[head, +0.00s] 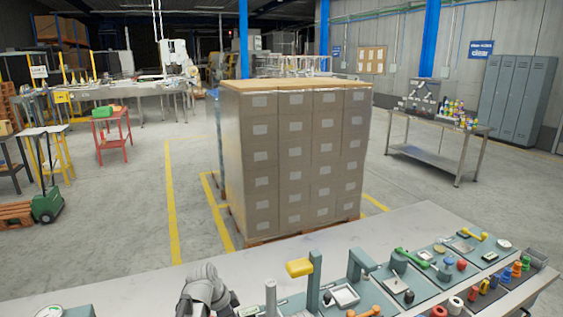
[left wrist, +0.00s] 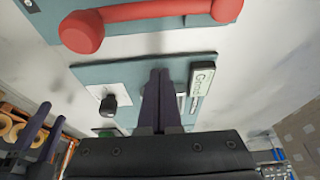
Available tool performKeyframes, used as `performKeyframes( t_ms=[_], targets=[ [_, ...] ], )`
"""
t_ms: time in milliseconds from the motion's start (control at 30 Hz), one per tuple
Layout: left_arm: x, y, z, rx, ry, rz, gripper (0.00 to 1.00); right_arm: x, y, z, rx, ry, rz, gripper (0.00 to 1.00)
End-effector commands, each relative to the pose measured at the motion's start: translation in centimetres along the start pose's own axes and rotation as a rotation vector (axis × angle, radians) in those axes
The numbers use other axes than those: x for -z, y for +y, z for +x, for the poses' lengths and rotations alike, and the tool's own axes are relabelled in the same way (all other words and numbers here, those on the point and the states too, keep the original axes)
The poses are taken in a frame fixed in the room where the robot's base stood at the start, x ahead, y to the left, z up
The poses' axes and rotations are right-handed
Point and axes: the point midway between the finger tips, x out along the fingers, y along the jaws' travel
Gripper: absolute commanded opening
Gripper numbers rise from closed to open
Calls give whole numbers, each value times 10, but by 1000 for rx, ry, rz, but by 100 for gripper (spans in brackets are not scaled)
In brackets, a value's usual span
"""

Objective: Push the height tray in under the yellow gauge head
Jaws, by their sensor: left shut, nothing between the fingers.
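The yellow gauge head (head: 299,267) sits on a teal post near the front of the bench in the head view. I cannot tell for sure which thing is the height tray. In the left wrist view, a white plate (left wrist: 96,90) with a black knob (left wrist: 108,106) lies on a teal panel. My left gripper (left wrist: 160,75) is shut and empty above that panel, between the knob and a green-lettered label (left wrist: 203,80). In the head view my left arm covers part of the bench, and its fingertips cannot be made out. Two spread dark fingers, apparently my right gripper (left wrist: 42,132), show at the left wrist view's edge.
A thick red handle (left wrist: 150,14) lies near the left gripper. A teal post (head: 360,263) and a square-framed white plate (head: 344,295) stand right of the gauge head. Further right are several knobs and levers. The bench's back left surface (head: 130,288) is clear.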

Motion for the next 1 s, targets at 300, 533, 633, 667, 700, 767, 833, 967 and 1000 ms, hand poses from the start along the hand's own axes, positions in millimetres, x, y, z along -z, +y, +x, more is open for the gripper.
performKeyframes(
  t_ms=[300,533,633,667,700,767,833,967,1000],
  targets=[
    [0,0,0,0,0,0,0,0,0,0,0,0,0,50],
    [2,0,1,0,0,1,0,0,0,0,0,0,0,50],
    [6,0,2,0,0,1,0,0,0,0,0,0,0,50],
    [7,0,3,0,0,1,0,0,0,0,0,0,0,50],
    [9,0,3,0,0,1,0,0,0,0,0,0,0,50],
    [11,0,4,0,1,1,0,0,0,0,0,0,0,50],
    [14,0,5,-1,1,1,0,0,0,0,0,0,0,50],
    [18,0,7,0,1,1,0,0,0,0,0,0,0,50],
    [20,0,7,0,0,1,0,0,0,0,0,0,0,50]
  ],
)
